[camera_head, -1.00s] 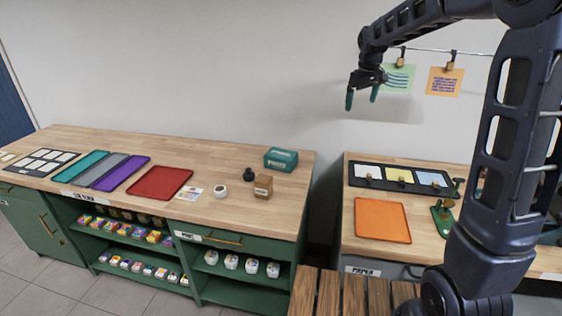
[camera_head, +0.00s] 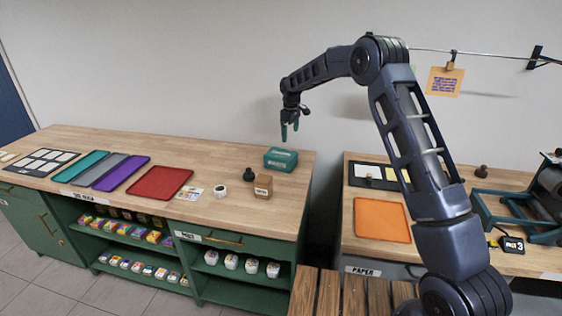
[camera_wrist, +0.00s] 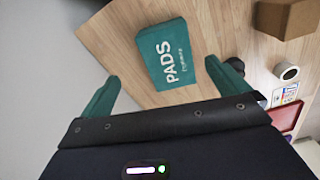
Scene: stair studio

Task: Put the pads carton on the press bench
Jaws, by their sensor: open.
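The pads carton (camera_head: 280,159) is a teal box with white lettering at the right back of the long wooden-topped counter. In the wrist view the carton (camera_wrist: 170,55) lies ahead of the fingertips, and "PADS" can be read on it. My gripper (camera_head: 290,133) is open and empty, above the carton and apart from it, pointing down. Its two teal fingers also show in the wrist view (camera_wrist: 165,90), one to each side of the carton's near end. The bench at the right (camera_head: 340,240) carries a green-blue press (camera_head: 500,212), partly cut off by the frame's edge.
A brown box (camera_head: 263,187), a dark stamp (camera_head: 248,175) and a white roll (camera_head: 220,191) stand near the carton. A red tray (camera_head: 158,183) lies to their left. An orange mat (camera_head: 382,220) lies on the right bench. A gap separates the two worktops.

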